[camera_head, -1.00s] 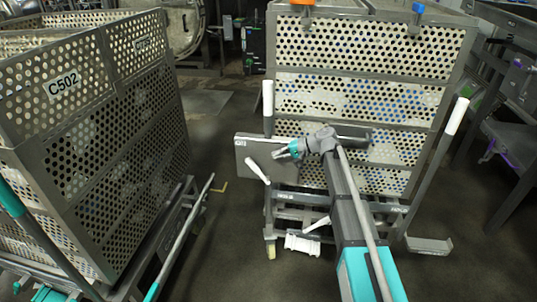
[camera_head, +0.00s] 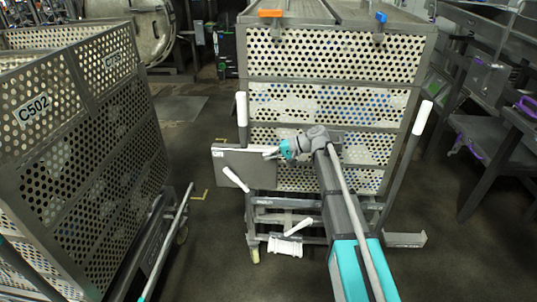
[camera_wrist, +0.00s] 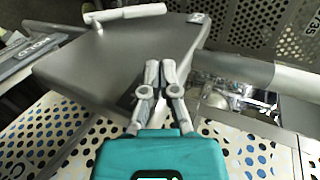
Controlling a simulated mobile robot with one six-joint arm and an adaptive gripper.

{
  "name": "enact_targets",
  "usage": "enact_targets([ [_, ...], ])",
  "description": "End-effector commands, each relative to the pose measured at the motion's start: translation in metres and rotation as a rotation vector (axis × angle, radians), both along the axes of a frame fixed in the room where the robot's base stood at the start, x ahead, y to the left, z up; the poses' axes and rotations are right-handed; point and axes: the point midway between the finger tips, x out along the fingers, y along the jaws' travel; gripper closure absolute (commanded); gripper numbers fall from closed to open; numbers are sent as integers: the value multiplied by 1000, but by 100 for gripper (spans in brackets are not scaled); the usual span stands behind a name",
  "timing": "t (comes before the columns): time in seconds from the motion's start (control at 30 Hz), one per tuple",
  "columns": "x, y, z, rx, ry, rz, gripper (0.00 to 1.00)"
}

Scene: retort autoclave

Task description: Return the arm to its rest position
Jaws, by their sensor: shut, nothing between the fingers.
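My gripper (camera_head: 272,153) is shut and empty at the end of my arm, in front of the perforated crate in the middle of the head view. It points left, near a flat grey metal plate (camera_head: 240,168) on the crate's cart. In the wrist view my gripper (camera_wrist: 160,68) has its two fingers close together, in front of the grey plate (camera_wrist: 120,55). I cannot tell whether the fingertips touch the plate. My arm reaches up from the lower right of the head view.
The perforated crate (camera_head: 335,45) stands on a cart with white-gripped handles (camera_head: 423,118). Another crate labelled C502 (camera_head: 32,107) stands at the left. Open floor (camera_head: 205,235) lies between them. A dark bench (camera_head: 490,140) is at the right.

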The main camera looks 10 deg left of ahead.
Motion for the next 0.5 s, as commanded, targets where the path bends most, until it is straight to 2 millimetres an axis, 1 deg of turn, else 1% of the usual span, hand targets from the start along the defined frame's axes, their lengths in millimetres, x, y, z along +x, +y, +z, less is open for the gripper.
enact_targets([
  [0.13,-4,-3,-2,-14,-2,0,100],
  [0.27,-16,-16,-11,-64,-10,-5,100],
  [0.37,-32,-33,-22,-135,-19,-9,100],
  [0.47,-54,-57,-36,-232,-32,-15,100],
  [0.5,-63,-69,-43,-277,-36,-17,100],
])
